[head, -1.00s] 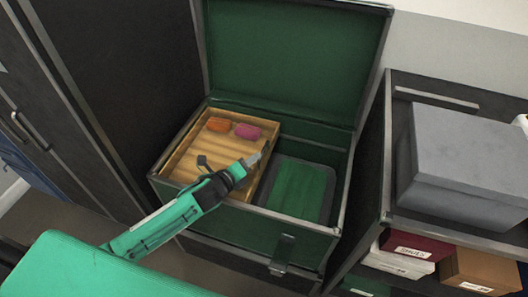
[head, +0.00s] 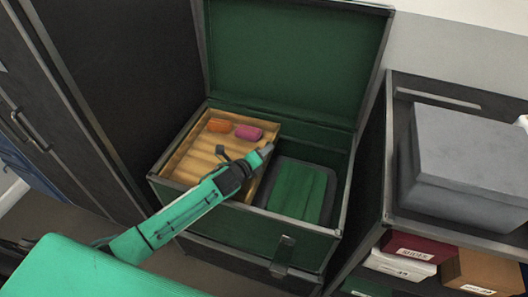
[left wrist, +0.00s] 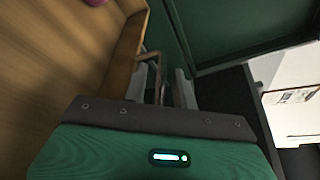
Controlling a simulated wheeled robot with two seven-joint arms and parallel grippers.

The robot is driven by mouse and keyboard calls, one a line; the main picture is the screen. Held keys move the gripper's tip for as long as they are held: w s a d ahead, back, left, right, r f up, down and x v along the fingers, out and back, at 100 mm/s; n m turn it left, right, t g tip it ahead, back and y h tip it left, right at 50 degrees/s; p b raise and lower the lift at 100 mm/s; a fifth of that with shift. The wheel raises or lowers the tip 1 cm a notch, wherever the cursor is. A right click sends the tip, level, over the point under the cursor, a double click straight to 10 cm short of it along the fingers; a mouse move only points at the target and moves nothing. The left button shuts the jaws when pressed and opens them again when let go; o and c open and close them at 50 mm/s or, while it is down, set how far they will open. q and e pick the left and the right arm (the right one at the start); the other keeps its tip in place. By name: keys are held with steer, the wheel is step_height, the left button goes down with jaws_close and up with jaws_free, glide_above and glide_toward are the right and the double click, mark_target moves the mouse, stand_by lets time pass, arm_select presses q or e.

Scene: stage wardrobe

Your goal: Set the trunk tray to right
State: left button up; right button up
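The wooden trunk tray (head: 200,160) sits in the left part of the open green-lined trunk (head: 318,231). An orange item (head: 219,125) and a pink item (head: 249,132) lie at its back. My left gripper (head: 267,150) is over the tray's right edge. In the left wrist view, the fingers of my left gripper (left wrist: 161,88) stand apart, with a thin brownish handle (left wrist: 154,66) between them beside the tray wall (left wrist: 124,62). I cannot tell whether they touch it. My right gripper is not in view.
A green-topped, dark-edged piece (head: 298,190) lies in the trunk's right part. The raised lid (head: 295,60) stands behind. A dark cabinet (head: 120,90) is close on the left. A shelf with a grey box (head: 465,165) and smaller boxes stands on the right.

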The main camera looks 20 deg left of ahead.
arm_select(q)
jaws_close()
